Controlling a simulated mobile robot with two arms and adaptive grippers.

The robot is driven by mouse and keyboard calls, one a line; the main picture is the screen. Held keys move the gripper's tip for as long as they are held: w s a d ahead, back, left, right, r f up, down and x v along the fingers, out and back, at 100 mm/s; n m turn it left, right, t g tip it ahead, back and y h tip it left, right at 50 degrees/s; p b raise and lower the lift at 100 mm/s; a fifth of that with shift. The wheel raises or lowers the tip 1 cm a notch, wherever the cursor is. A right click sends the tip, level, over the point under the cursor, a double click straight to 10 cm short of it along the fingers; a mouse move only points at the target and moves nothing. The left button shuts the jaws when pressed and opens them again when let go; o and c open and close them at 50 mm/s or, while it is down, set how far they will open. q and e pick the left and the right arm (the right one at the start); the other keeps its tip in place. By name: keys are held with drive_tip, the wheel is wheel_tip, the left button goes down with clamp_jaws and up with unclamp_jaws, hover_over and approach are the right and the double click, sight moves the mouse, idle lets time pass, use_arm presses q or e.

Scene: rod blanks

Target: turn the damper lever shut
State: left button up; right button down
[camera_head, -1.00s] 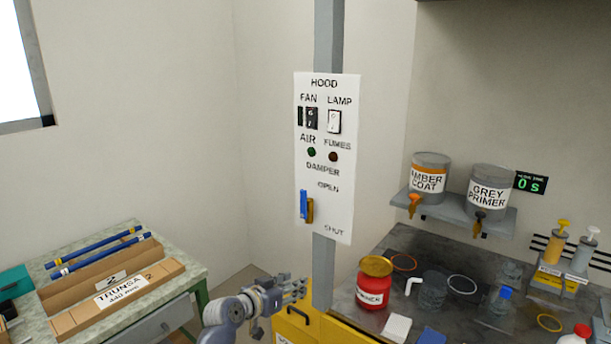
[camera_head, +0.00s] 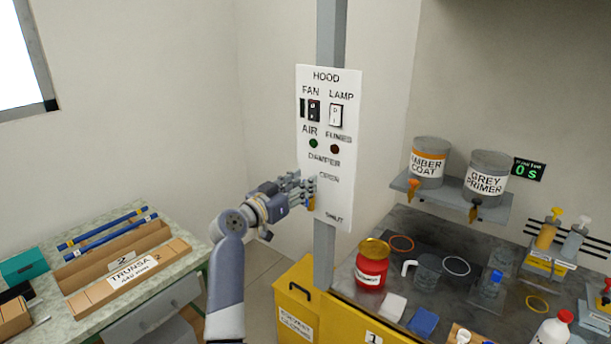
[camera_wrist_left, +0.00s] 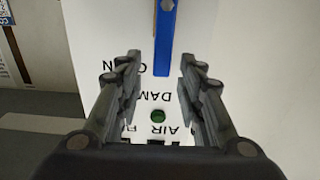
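The damper lever is a blue handle (camera_wrist_left: 165,42) on the white hood panel (camera_head: 325,120). In the left wrist view, where the lettering is upside down, its free end points toward the word DAMPER, the OPEN side. In the head view my left gripper (camera_head: 308,190) is in front of the lever and hides it, except for a bit of its yellow-brown base. In the left wrist view my left gripper (camera_wrist_left: 160,60) is open, its fingers on either side of the handle's end with gaps. I cannot tell how deep the handle sits between them. My right gripper is out of view.
The panel hangs on a grey post (camera_head: 325,262). Fan and lamp switches sit above the lever. A yellow cabinet (camera_head: 296,300) stands below. A bench at the right holds a red can (camera_head: 371,270) and jars. A table with a cardboard box (camera_head: 130,275) is at the left.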

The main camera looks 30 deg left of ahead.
use_arm(q)
drive_tip(key=shift+w, duration=1.15)
clamp_jaws()
